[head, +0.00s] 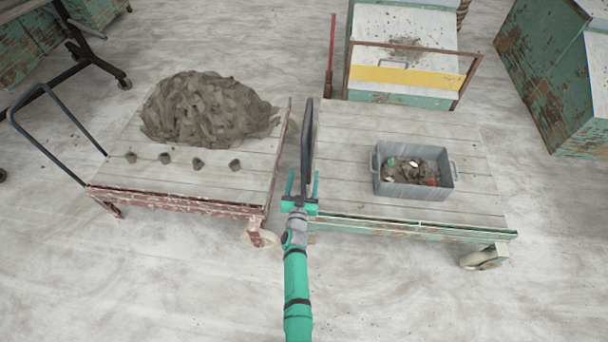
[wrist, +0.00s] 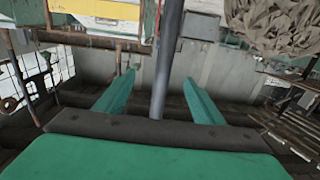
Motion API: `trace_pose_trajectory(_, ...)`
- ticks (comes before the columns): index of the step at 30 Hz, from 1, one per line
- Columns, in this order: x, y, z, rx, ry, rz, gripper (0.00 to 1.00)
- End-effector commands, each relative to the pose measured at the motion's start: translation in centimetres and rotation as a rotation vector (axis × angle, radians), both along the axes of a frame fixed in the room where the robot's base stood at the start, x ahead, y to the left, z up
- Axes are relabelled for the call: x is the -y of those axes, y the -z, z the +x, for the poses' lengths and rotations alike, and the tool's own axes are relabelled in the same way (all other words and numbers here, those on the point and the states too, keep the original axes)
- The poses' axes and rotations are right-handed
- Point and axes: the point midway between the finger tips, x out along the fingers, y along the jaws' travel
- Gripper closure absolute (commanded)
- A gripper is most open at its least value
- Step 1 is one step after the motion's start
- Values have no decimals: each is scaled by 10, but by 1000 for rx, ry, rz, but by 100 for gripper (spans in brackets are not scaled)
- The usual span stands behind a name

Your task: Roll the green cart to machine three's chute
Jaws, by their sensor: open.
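The green cart (head: 405,228) stands at the right in the head view, with a plank deck, chipped green edge and pale wheel. Its dark push handle (head: 307,140) rises at the deck's left end. My gripper (head: 303,176) is open at the near end of this handle. In the wrist view a grey bar (wrist: 168,55), which looks like the handle, stands between the open fingers (wrist: 160,78); I cannot tell whether they touch it. A grey bin (head: 414,190) of clay scraps with red, green and white bits sits on the deck. No chute or machine number is readable.
A red cart (head: 180,202) with a clay heap (head: 208,110) and several small clay lumps stands close left, leaving a narrow gap. A green-and-white machine (head: 405,30) with a yellow-banded frame (head: 410,76) stands behind. Another green machine (head: 555,75) is at right. Floor in front is clear.

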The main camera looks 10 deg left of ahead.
Motion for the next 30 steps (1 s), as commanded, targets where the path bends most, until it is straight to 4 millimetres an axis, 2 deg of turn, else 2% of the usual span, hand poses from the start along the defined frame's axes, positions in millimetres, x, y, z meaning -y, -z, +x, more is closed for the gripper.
trace_pose_trajectory(24, 0, 1, -70, -2, -1, 1, 38)
trace_pose_trajectory(30, 0, 0, -76, 0, -1, 0, 38)
